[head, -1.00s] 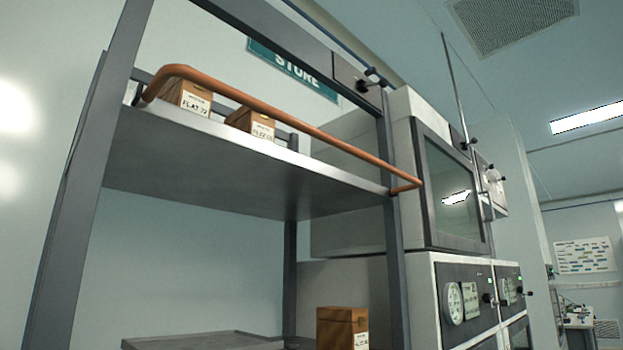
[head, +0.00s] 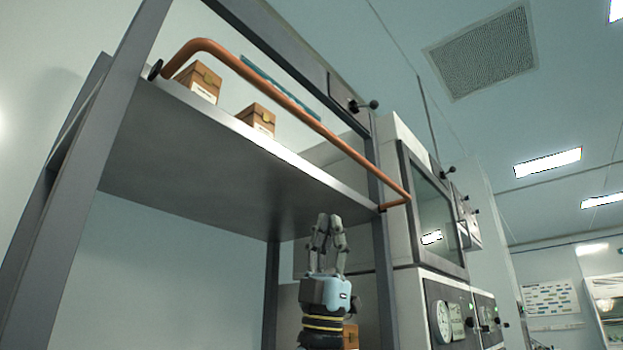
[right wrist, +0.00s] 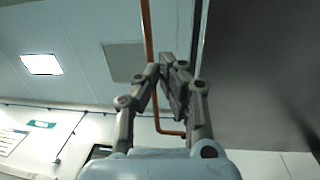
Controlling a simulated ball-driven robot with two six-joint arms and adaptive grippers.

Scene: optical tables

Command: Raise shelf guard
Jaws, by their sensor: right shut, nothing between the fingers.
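The shelf guard is an orange bar (head: 285,104) along the front edge of the upper shelf (head: 200,150). It bends back toward the posts at both ends and stands above the shelf surface at its left end. My right gripper (head: 328,218) is shut and empty, pointing up, in front of the shelf's underside and below the bar, apart from it in the head view. In the right wrist view the fingertips (right wrist: 168,62) are together, with the orange bar (right wrist: 147,30) beyond them and its bent end lower down. My left gripper is not in view.
Two brown labelled boxes (head: 198,82) (head: 257,118) stand on the upper shelf behind the bar. Grey posts (head: 85,170) frame the shelf. A black-knobbed latch (head: 363,105) sits on the upper rail. Cabinets with dark windows (head: 437,210) stand to the right.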

